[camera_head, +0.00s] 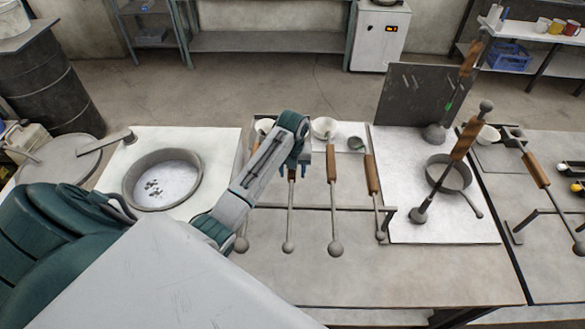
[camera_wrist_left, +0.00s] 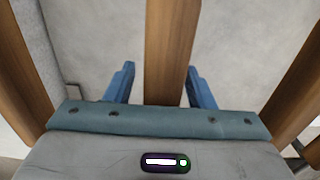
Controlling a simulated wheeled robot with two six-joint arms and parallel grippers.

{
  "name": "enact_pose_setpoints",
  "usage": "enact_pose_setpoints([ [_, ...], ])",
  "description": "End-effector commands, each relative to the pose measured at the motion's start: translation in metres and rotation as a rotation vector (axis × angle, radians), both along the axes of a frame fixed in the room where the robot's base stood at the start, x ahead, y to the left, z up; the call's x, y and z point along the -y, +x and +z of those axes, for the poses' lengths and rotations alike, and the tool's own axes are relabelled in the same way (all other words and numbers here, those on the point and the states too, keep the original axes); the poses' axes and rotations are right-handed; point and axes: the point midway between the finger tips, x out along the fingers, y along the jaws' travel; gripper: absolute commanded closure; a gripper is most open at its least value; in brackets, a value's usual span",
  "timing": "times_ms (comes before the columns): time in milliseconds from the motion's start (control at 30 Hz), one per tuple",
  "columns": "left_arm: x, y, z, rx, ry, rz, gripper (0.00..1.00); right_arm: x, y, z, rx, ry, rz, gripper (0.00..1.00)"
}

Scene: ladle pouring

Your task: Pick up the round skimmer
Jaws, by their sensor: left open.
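Several long tools with wooden handles and grey round heads lie side by side on a low rack in the middle of the head view. I cannot tell for certain which is the round skimmer. My left gripper (camera_head: 297,160) is above the second tool from the left (camera_head: 290,212). In the left wrist view, a wooden handle (camera_wrist_left: 168,45) runs between my two blue fingers (camera_wrist_left: 160,88), with gaps on both sides. The gripper is open. Other handles show at both sides of that view. My right gripper is not in view.
Neighbouring tools, such as the third from the left (camera_head: 333,205), lie close by. A round pan (camera_head: 135,190) with dark bits stands at left. At right, a small pot (camera_head: 458,179) stands beside a tilted wooden-handled tool (camera_head: 464,142). The front table surface is clear.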

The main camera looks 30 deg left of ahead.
Motion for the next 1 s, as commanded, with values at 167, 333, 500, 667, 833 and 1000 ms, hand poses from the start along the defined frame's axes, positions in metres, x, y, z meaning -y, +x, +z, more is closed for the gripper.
enact_pose_setpoints([
  [167, 0.000, 0.000, -0.001, 0.000, 0.000, 0.000, 0.51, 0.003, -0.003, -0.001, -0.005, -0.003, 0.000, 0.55],
  [333, 0.000, 0.000, -0.001, 0.000, 0.000, 0.000, 0.78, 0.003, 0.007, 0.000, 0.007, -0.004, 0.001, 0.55],
  [500, 0.000, 0.000, -0.001, 0.001, 0.001, 0.000, 1.00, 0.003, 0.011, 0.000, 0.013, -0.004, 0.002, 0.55],
  [667, 0.000, 0.001, 0.001, 0.003, 0.001, 0.000, 1.00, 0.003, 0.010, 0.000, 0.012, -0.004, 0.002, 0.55],
  [833, 0.000, 0.001, 0.003, 0.004, 0.001, 0.000, 1.00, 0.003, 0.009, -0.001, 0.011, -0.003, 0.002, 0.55],
  [1000, -0.001, 0.002, 0.021, 0.008, 0.002, -0.001, 1.00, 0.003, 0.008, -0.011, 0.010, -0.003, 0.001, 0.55],
])
